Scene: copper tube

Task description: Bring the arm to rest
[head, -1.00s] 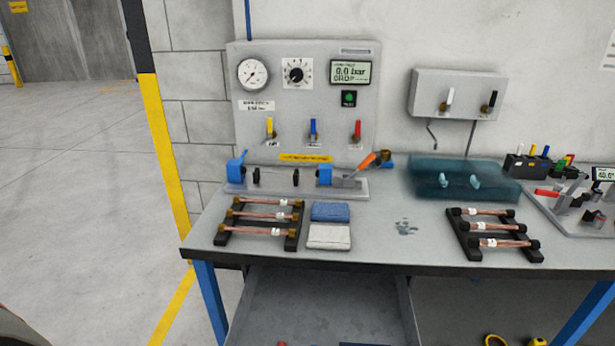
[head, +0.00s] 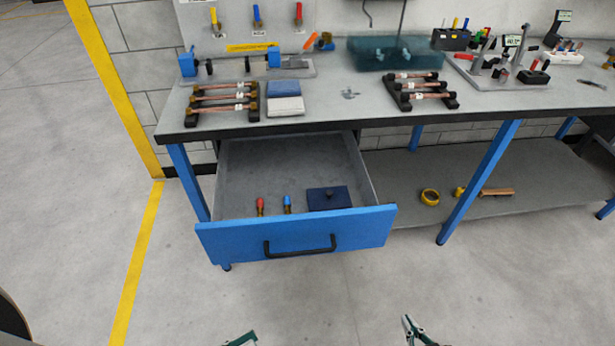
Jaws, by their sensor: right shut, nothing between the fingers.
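My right gripper (head: 408,321) shows at the bottom edge, right of the middle, over the floor in front of the bench. Its fingers are shut and hold nothing. A small dark green piece of my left gripper (head: 242,339) shows at the bottom edge, left of the middle. Most of it is cut off, so its fingers cannot be judged. Both grippers are apart from the bench and from the open drawer (head: 352,238). Copper tubes (head: 222,98) lie on a black rack at the left of the bench, and more copper tubes (head: 421,85) lie on a second rack further right.
The blue-fronted drawer stands out from the bench (head: 330,118) and holds two screwdrivers and a dark blue box (head: 328,198). Blue bench legs stand either side. A yellow tape roll (head: 429,196) lies on the lower shelf. The floor in front is clear.

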